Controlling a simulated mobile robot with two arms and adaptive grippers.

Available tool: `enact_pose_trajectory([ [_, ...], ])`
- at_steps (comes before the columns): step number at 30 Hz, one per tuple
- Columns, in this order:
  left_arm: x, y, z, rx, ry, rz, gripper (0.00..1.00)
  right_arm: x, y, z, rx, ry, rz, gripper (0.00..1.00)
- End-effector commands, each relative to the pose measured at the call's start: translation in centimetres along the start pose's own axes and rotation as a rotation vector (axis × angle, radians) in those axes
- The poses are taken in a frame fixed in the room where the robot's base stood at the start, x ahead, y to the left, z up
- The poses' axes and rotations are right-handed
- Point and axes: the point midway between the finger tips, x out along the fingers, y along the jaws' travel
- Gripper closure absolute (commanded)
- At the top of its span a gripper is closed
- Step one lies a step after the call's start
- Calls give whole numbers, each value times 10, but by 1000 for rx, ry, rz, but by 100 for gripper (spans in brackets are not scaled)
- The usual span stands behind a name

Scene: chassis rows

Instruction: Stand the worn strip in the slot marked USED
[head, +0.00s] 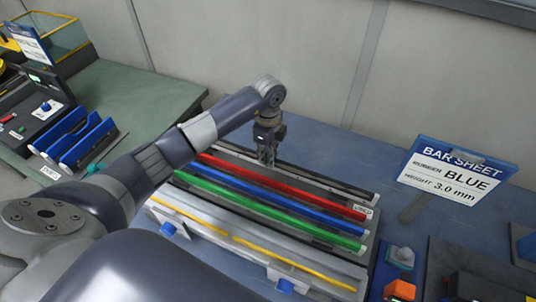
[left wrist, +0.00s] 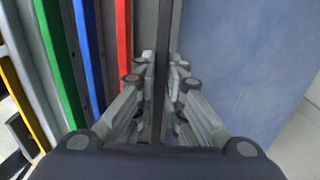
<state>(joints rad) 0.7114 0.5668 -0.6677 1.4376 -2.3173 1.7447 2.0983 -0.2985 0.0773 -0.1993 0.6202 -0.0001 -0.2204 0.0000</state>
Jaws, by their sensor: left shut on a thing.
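My left gripper (head: 267,160) is shut on a thin dark strip (left wrist: 164,50), at the back edge of the grey rack. The strip runs lengthwise between the fingertips in the left wrist view (left wrist: 160,70). In the head view a long dark strip (head: 325,182) runs along the rack's back, behind the red strip (head: 290,188). I cannot tell whether its lower edge sits in a slot or just above it. The USED label (head: 363,210) is at the rack's right end, by the red strip's end. My right gripper is not in view.
Blue (head: 270,206) and green (head: 265,213) strips lie in front of the red one. A holder with a yellow strip (head: 290,261) is nearest me. The blue table (head: 340,150) behind the rack is clear.

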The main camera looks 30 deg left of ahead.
Motion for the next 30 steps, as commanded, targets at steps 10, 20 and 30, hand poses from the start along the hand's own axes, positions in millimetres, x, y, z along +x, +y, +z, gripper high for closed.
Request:
enact_pose_trajectory([
  [10,0,0,-1,0,1,-2,100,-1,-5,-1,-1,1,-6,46],
  [20,-1,0,-1,-1,1,-2,100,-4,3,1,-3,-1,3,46],
  [30,1,0,-1,0,1,-2,100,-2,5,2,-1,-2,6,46],
])
